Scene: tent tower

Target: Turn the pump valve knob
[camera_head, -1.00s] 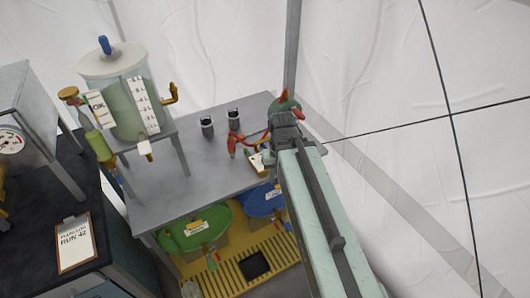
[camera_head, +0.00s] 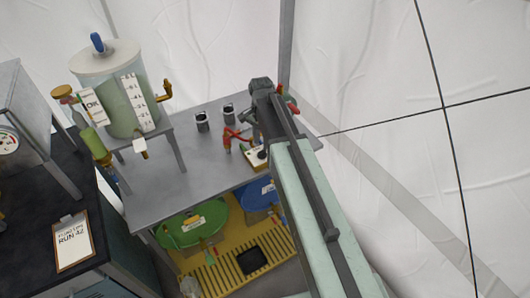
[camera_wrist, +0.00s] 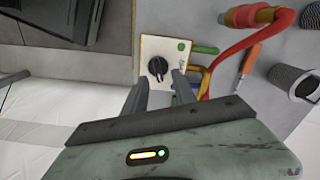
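The black pump valve knob (camera_wrist: 157,68) sits on a small cream plate (camera_wrist: 151,47) with a green dot, in the wrist view. The plate also shows in the head view (camera_head: 254,158), on the grey table beside my arm; the knob is small there. My gripper (camera_wrist: 161,82) is open. Its two dark fingers point at the plate, one to each side of the knob's near edge. The knob appears just beyond the fingertips, and I see no clear contact. The head view shows my gripper poorly behind the arm.
A red hose (camera_wrist: 280,30) and an orange-handled tool (camera_wrist: 248,64) lie right of the plate. A dark cup (camera_wrist: 294,82) stands farther right; two cups (camera_head: 202,121) show in the head view. A tank (camera_head: 118,105) stands at left. Tent wall is at right.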

